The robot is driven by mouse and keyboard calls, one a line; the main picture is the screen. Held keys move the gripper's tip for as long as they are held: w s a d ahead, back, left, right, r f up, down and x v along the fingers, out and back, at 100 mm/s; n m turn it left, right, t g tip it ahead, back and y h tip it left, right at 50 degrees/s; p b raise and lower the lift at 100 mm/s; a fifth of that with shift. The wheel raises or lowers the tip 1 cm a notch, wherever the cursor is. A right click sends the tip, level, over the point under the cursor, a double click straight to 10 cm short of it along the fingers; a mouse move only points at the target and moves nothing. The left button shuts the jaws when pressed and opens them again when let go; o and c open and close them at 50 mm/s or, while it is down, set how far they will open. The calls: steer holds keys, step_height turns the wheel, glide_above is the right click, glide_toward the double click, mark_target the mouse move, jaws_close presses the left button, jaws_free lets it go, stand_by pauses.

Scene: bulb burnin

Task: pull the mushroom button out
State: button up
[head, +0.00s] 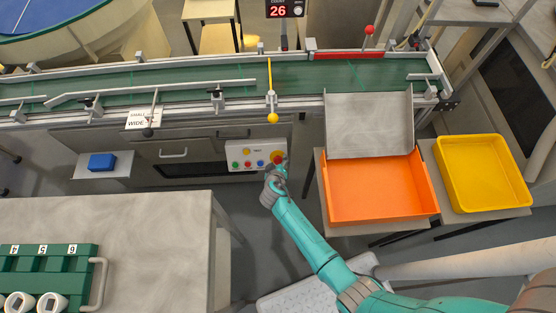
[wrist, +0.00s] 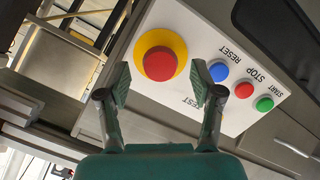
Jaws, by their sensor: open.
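The red mushroom button (wrist: 158,64) sits on a yellow disc (wrist: 178,49) on a white control panel (wrist: 200,110) in the wrist view. In the head view the red button (head: 278,160) shows at the right end of the panel (head: 240,150), partly hidden by my gripper. My gripper (wrist: 158,88) is open and empty, with one finger on each side of the button's near edge in the wrist picture. I cannot tell whether the fingers touch it. My gripper (head: 277,170) is right in front of the panel in the head view.
Blue (wrist: 218,70), red (wrist: 244,90) and green (wrist: 264,104) buttons sit beside the mushroom button. The conveyor (head: 200,88) runs above the panel. An orange bin (head: 380,190) and a yellow tray (head: 485,172) stand right; a grey table (head: 160,230) stands left.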

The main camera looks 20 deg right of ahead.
steer(key=shift+x, duration=1.25)
steer(key=shift+f, duration=0.1)
